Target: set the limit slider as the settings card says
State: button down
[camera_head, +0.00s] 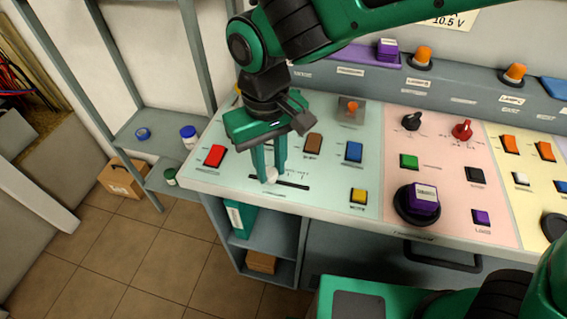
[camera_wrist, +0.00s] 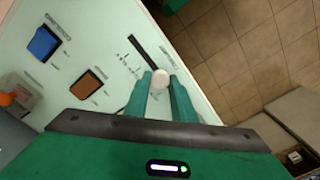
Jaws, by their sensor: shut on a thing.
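The limit slider has a white round knob (camera_head: 271,175) on a dark slot (camera_head: 293,184) in the pale green panel. Scale marks lie beside the slot, too small to read. A card reading "10.5 V" (camera_head: 453,18) hangs on the wall, partly cut off.
Near the slider are a red switch (camera_head: 215,156), a brown switch (camera_head: 313,144), a blue switch (camera_head: 354,152) and a yellow switch (camera_head: 358,196). A purple-topped knob (camera_head: 424,199) stands on the pink panel. Grey shelving (camera_head: 150,128) is at left.

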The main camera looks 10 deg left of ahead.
jog(key=c, duration=1.5)
grip_release()
notch_tip(320, 180, up, 11)
jog(key=shift+w+f, duration=0.1)
jog(key=shift+d, duration=0.1)
jog(key=w+d+f+m, duration=0.1)
jog(key=w+d+m, duration=0.25)
jog(key=d, duration=1.05)
jog(key=w+d+f+m, duration=0.1)
jog(key=w+d+m, duration=0.3)
jog(key=d, duration=0.9)
jog(key=m, duration=0.7)
send_over(526, 246)
notch_tip(526, 246, down, 6)
jog(key=shift+f, duration=0.15)
